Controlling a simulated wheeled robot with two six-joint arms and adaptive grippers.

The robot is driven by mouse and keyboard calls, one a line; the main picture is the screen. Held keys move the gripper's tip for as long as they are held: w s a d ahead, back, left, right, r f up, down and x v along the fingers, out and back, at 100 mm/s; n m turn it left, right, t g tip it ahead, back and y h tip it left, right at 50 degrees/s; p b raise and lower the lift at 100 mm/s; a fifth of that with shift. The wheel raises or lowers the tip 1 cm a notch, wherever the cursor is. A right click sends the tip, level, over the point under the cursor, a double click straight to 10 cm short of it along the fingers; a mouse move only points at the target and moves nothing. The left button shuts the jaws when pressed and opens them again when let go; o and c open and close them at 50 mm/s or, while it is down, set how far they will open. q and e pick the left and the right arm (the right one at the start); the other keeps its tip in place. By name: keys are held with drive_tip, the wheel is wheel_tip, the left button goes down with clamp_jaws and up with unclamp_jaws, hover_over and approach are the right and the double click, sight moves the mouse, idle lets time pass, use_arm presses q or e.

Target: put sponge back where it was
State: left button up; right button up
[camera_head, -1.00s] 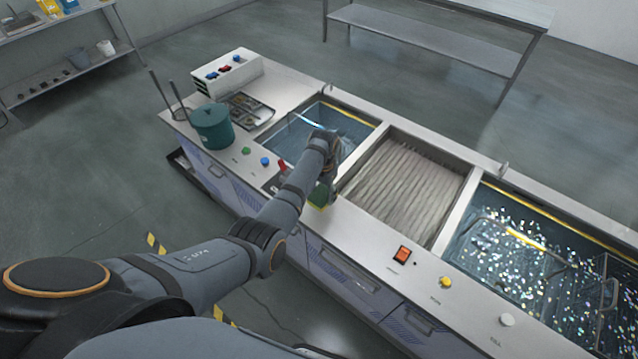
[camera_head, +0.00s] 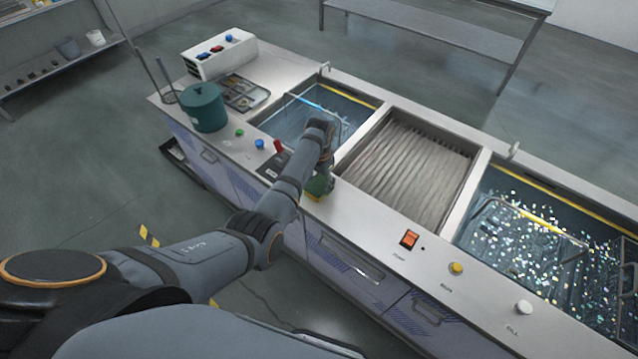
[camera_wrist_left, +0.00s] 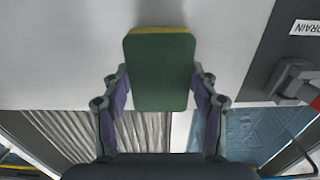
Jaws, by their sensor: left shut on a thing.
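The sponge (camera_wrist_left: 158,72), dark green with a yellow layer, is between the fingers of my left gripper (camera_wrist_left: 160,92) in the left wrist view. The gripper is shut on its sides. In the head view the sponge (camera_head: 318,187) shows just below the gripper (camera_head: 322,172), at the front edge of the counter (camera_head: 365,215), in front of the divider between the left tank and the ribbed drainboard. I cannot tell whether the sponge touches the counter. My right gripper is not in view.
The left water tank (camera_head: 300,112) and ribbed drainboard (camera_head: 400,160) lie behind the gripper. A red lever (camera_head: 279,146) stands left of it; an orange switch (camera_head: 409,239) is to the right. A green pot (camera_head: 204,107) stands at the counter's left. The front strip between sponge and switch is clear.

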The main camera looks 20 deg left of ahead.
sight(319, 183)
use_arm(q)
drive_tip(key=shift+f, duration=0.25)
drive_tip(key=o, duration=1)
drive_tip(key=shift+w, duration=0.1)
drive_tip(key=shift+o, duration=1.6)
drive_tip(key=shift+r, duration=0.35)
wheel_tip(319, 183, up, 12)
drive_tip(key=b, duration=0.1)
drive_tip(key=shift+f, duration=0.15)
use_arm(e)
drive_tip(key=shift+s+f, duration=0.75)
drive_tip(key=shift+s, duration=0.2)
use_arm(q)
drive_tip(key=shift+f, duration=0.1)
